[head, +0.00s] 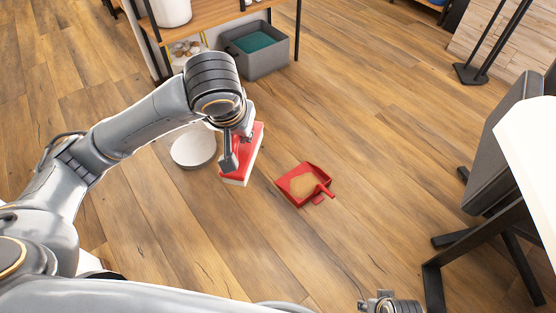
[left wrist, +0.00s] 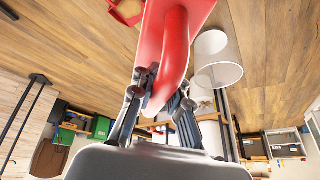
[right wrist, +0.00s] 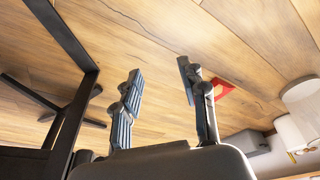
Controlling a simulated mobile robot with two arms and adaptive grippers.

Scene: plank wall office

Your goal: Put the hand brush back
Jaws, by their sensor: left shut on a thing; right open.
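The hand brush (head: 256,143) is red with a pale bristle edge. My left gripper (head: 236,152) is shut on its red handle, which fills the upper middle of the left wrist view (left wrist: 176,50). The brush is tilted, over the floor between a white round bin and the dustpan.
The white bin (head: 194,148) stands left of the brush. A dark chair (head: 500,140) and white tabletop (head: 530,150) are at the right. Floor right of the dustpan is clear.

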